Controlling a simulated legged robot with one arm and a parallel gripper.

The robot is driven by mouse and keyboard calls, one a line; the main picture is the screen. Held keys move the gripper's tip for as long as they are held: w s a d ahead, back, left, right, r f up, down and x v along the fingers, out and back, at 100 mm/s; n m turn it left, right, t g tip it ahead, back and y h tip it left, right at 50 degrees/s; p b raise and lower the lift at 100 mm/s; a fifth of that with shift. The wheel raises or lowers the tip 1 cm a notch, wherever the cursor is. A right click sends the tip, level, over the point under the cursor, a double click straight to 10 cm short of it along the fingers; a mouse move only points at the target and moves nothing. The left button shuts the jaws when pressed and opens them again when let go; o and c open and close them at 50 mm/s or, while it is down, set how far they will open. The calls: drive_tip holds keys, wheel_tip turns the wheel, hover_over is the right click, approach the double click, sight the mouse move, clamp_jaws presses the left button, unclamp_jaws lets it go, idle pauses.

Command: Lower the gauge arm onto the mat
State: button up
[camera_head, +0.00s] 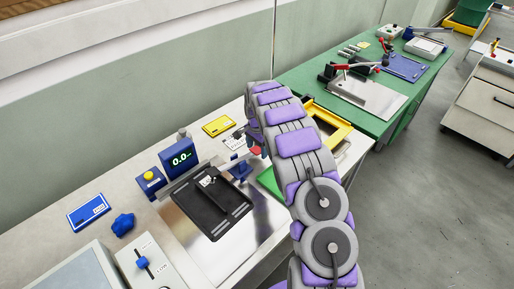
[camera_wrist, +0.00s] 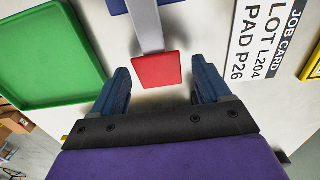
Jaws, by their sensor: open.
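In the wrist view a grey bar (camera_wrist: 147,28) ends in a flat red tab (camera_wrist: 157,70). I take it for the gauge arm. My gripper (camera_wrist: 160,74) is open, with one blue finger on each side of the red tab and a gap on both sides. In the head view my gripper is mostly hidden behind my arm, and a bit of the red tab (camera_head: 256,150) shows beside it. The blue gauge (camera_head: 181,158) with a lit display stands to the left. A black mat (camera_head: 213,203) with a dark strip on it lies on a metal plate (camera_head: 213,258).
A green tray (camera_wrist: 48,52) lies left of the gripper in the wrist view, and a job card (camera_wrist: 272,40) lies right. A blue stand (camera_head: 239,169) is near the mat. A yellow button box (camera_head: 149,179) and blue knob (camera_head: 123,224) stand left. A green bench (camera_head: 310,74) is behind.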

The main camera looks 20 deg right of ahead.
clamp_jaws()
drive_tip(key=shift+a+r+t+h, duration=0.15)
drive_tip(key=shift+r+t+h, duration=0.15)
drive_tip(key=shift+r+h, duration=0.5)
idle(0.5)
unclamp_jaws()
wheel_tip(320, 180, up, 17)
drive_tip(key=s+a+p, duration=0.1)
drive_tip(key=a+p, duration=0.1)
drive_tip(key=p, duration=0.1)
drive_tip(key=shift+a, duration=0.25)
